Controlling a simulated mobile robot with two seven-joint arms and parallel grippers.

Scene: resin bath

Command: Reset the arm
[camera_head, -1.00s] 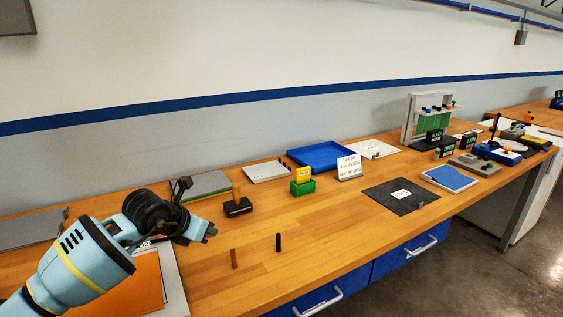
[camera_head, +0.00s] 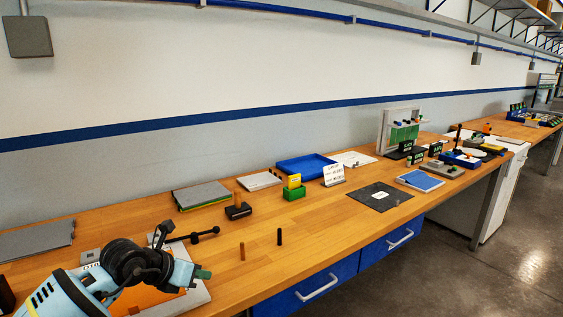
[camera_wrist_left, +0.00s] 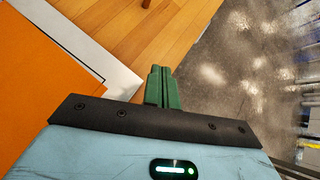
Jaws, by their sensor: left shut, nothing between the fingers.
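My left arm comes in at the lower left of the head view, light blue with black joints. Its left gripper (camera_head: 203,274) has short green fingers and is shut and empty, over the front part of the wooden bench. In the left wrist view the green fingers (camera_wrist_left: 161,86) are together with nothing between them. The bench edge and grey floor lie beyond them. An orange sheet on a white-edged board (camera_wrist_left: 35,85) lies to their left. My right gripper is not in view.
A brown peg (camera_head: 242,251) and a black peg (camera_head: 279,237) stand right of the gripper. A black tool with knobs (camera_head: 195,236) lies behind it. A green box (camera_head: 294,193), a blue tray (camera_head: 305,166) and a dark mat (camera_head: 380,196) are farther right. Blue drawers (camera_head: 318,285) sit below the bench edge.

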